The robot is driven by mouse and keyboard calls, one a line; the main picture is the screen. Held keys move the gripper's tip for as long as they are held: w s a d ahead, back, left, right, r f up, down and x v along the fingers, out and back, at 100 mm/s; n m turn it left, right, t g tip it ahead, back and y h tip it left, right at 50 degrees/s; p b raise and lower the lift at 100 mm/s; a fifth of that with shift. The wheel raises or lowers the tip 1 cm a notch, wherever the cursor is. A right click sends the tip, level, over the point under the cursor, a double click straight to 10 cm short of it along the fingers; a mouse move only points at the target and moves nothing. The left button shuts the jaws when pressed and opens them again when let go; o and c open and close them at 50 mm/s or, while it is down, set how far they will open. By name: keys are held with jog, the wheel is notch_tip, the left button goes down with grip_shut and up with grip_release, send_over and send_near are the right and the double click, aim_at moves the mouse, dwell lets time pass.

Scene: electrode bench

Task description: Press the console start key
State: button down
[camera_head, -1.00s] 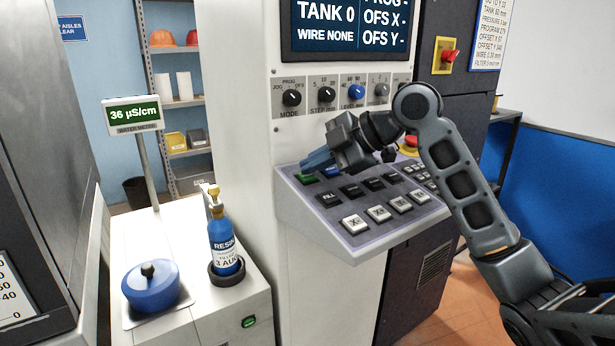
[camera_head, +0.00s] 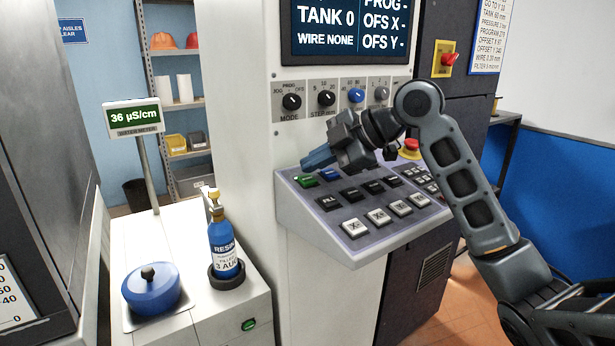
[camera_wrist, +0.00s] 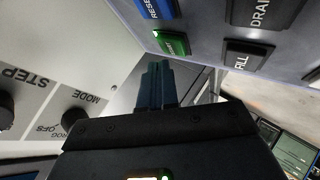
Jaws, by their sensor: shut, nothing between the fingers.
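The console (camera_head: 290,215) has a sloped panel of keys. The green key (camera_head: 307,181) is at the panel's upper left, beside a blue key (camera_head: 329,174). In the wrist view the green key (camera_wrist: 172,42) shows a small lit dot, and its label is too blurred to read surely. The blue key (camera_wrist: 157,8) there reads RESE, cut by the frame. My gripper (camera_head: 312,162) is shut and empty, its blue fingertips above and close to the green key. In the wrist view the fingertips (camera_wrist: 154,72) point toward the green key, with a gap visible.
Knobs (camera_head: 326,97) sit on the upright face behind my gripper. A red stop button (camera_head: 410,147) is to the right. Black and white keys (camera_head: 354,227) lie nearer. A blue resin bottle (camera_head: 223,245) and blue lidded pot (camera_head: 150,287) stand on the left cabinet.

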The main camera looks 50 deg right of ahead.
dwell(0.3)
jog(key=r+p, duration=0.1)
jog(key=r, duration=0.1)
jog(key=s+r+p, duration=0.1)
jog(key=r, duration=0.2)
jog(key=shift+a+p, duration=0.15)
jog(key=shift+p, duration=0.25)
jog(key=shift+s, duration=0.1)
dwell(0.6)
